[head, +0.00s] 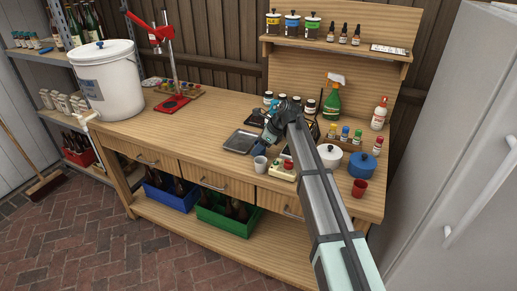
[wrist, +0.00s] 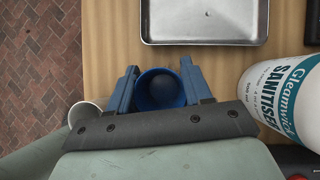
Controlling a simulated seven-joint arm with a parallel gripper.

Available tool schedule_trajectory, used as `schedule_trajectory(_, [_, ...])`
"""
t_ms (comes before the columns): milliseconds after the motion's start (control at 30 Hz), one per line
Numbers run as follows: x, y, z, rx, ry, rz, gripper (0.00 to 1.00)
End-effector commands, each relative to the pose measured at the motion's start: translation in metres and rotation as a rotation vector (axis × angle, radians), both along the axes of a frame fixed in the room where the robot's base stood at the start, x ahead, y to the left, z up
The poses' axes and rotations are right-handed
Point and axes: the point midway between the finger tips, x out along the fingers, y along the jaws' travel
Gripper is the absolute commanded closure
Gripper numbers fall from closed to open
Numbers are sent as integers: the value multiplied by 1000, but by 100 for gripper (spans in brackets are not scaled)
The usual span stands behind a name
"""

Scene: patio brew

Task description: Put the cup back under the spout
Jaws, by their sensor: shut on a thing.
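My gripper (wrist: 160,80) is shut on a blue cup (wrist: 161,99), with one finger on each side of it in the wrist view. The cup's round opening faces the camera, and its inside looks dark and empty. In the head view my gripper (head: 265,141) is over the front middle of the bench, and the arm partly hides what it holds. The spout (head: 86,118) is a tap low on the white bucket (head: 103,80) at the bench's left end, well away from my gripper. The bench in front of the tap looks bare.
A metal tray (head: 240,141) lies beside my gripper, with a white cup (head: 260,164) close by. A sanitiser bottle (wrist: 285,95) is near on the right in the wrist view. A red bottle capper (head: 171,100) stands beyond the bucket. The left front of the bench (head: 150,128) is clear.

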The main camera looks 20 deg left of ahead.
Motion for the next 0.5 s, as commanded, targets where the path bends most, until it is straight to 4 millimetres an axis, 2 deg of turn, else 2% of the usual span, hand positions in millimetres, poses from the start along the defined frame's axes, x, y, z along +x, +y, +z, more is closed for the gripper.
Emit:
schedule_trajectory(100, [0,0,-9,0,0,0,84])
schedule_trajectory(467, [0,0,-11,0,-1,1,84])
schedule_trajectory(500, [0,0,-11,0,-1,0,48])
